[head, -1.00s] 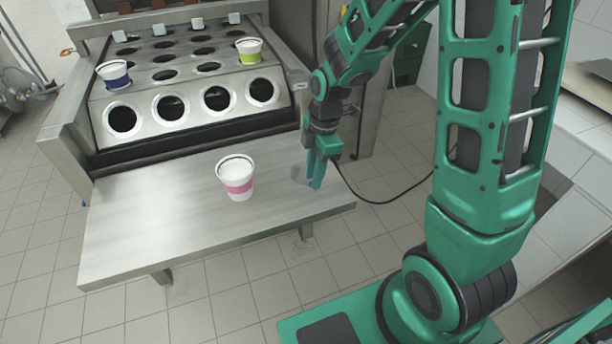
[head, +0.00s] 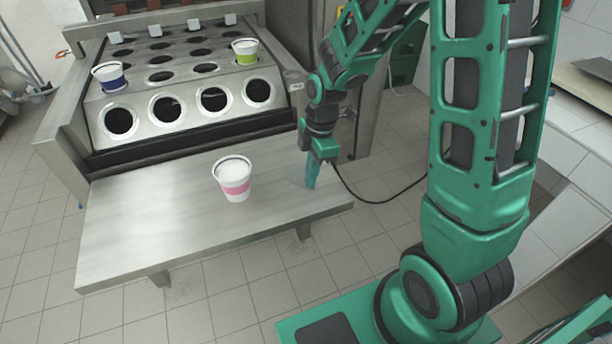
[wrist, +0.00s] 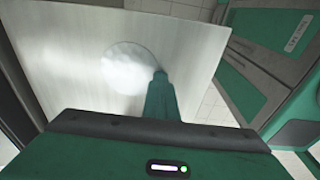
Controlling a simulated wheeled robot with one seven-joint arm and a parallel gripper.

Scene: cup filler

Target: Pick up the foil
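The foil (wrist: 125,68) is a thin, pale round disc in the wrist view, lying on or just over the steel table top. In the head view it is too faint to make out well, close to the fingers. My gripper (head: 311,187) points down at the right end of the table, with its fingertips low near the surface. In the wrist view its fingers (wrist: 160,80) show as one narrow green shape, with the tip at the foil's right edge. No gap shows between the fingers, and whether they hold the foil's edge is hidden.
A white cup with a pink band (head: 234,180) stands on the table (head: 150,230), left of my gripper. Behind is a steel filler (head: 185,132) with rows of holes, holding a blue-banded cup (head: 111,80) and a green-banded cup (head: 246,53). The table's left part is clear.

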